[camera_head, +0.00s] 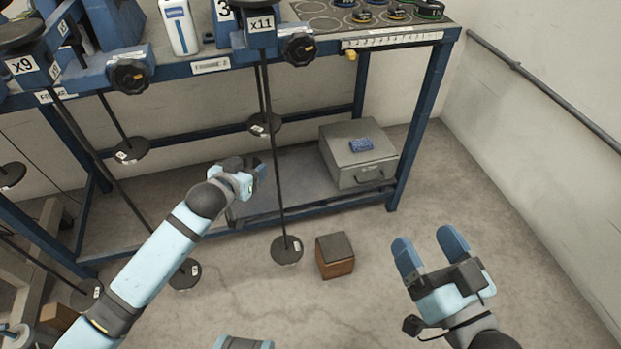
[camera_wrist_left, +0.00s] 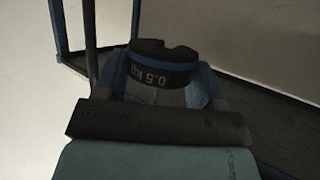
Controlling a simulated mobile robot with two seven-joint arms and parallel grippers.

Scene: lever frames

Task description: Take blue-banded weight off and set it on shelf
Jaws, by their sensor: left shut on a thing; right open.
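My left gripper (camera_head: 256,172) is shut on the blue-banded weight (camera_wrist_left: 162,62). In the left wrist view the weight is a dark slotted disc with a blue band and "0.5 kg" lettering, held between the fingers. In the head view the gripper is beside the long rod hanging under the x11 label (camera_head: 262,24); the weight is hard to make out there. The shelf top (camera_head: 325,24) with ring marks and several dark weights is at the top right. My right gripper (camera_head: 430,258) is open and empty above the floor at the right.
Several rods with dark discs hang below the blue frame, one ending at a disc (camera_head: 287,250) near the floor. A grey box (camera_head: 357,160) sits on the lower shelf. A brown block (camera_head: 334,256) stands on the floor.

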